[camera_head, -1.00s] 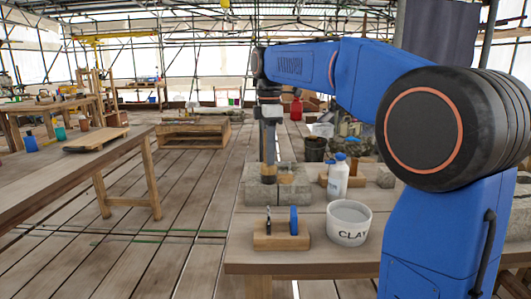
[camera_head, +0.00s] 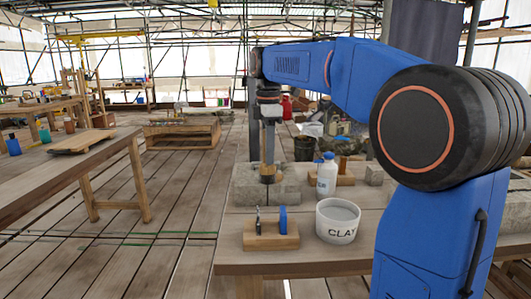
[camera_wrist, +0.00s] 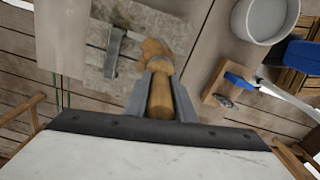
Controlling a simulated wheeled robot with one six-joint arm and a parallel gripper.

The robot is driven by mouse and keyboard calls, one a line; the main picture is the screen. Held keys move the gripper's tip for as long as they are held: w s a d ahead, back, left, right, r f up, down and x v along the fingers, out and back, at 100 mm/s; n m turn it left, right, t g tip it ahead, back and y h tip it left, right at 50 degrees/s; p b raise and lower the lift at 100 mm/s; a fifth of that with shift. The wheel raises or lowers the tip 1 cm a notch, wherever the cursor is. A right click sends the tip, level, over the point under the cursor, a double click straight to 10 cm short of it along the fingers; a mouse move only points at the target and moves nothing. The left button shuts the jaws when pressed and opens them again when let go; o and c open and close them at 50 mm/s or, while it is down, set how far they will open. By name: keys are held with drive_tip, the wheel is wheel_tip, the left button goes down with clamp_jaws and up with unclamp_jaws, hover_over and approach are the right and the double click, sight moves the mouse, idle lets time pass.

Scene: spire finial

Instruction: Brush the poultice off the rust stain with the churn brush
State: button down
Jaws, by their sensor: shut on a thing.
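My gripper (camera_head: 267,158) points down over the grey stone block (camera_head: 245,187) on the workbench. In the wrist view, its two fingers (camera_wrist: 162,88) are shut on the wooden handle of the churn brush (camera_wrist: 156,55).
A white CLAY tub (camera_head: 338,222) stands right of a wooden rack (camera_head: 270,238) holding a blue-handled tool (camera_head: 283,218). A white bottle (camera_head: 327,178) with a blue cap stands close right of the block. A dark bucket (camera_head: 304,148) is behind.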

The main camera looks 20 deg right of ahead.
drive_tip(key=shift+d, duration=0.1)
drive_tip(key=shift+s+d+r, duration=0.1)
drive_tip(key=shift+s+d, duration=0.1)
drive_tip(key=shift+d, duration=0.4)
drive_tip(key=shift+s+d, duration=0.2)
drive_tip(key=shift+d, duration=0.4)
drive_tip(key=shift+s+d, duration=0.25)
drive_tip(key=shift+d, duration=0.4)
drive_tip(key=shift+s+d, duration=0.2)
drive_tip(key=shift+d, duration=0.45)
drive_tip(key=shift+w, duration=0.15)
drive_tip(key=shift+w+d, duration=0.25)
drive_tip(key=shift+w, duration=0.3)
drive_tip(key=shift+w+a, duration=0.1)
drive_tip(key=shift+a, duration=0.05)
